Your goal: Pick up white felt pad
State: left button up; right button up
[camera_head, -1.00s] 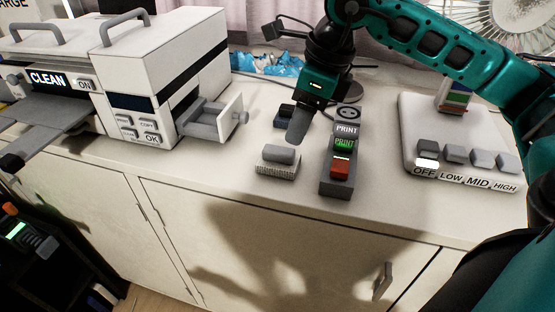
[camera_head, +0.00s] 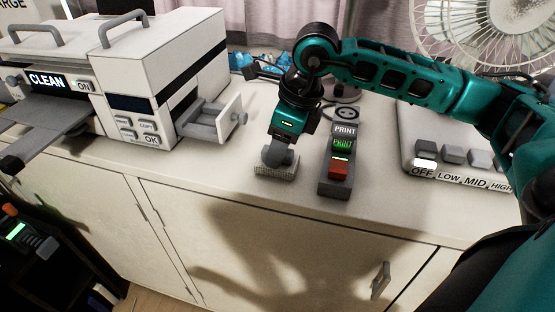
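The white felt pad (camera_head: 277,173) is a small block with a pale, textured base, lying on the white counter near its front edge, just left of the print switch box. My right gripper (camera_head: 279,158) points down over the pad, with its grey fingers at the grey handle on top. The fingers overlap the handle in this view, so I cannot tell whether they are open or closed on it. The pad rests on the counter. My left gripper is not in view.
The print switch box (camera_head: 336,163) with green and red buttons stands close to the right of the pad. A white printer (camera_head: 165,75) with an open drawer (camera_head: 215,117) stands left. A fan control panel (camera_head: 450,152) is at right. Blue crumpled material (camera_head: 243,62) lies behind.

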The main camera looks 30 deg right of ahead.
grip_shut()
jog(key=shift+r, duration=0.15)
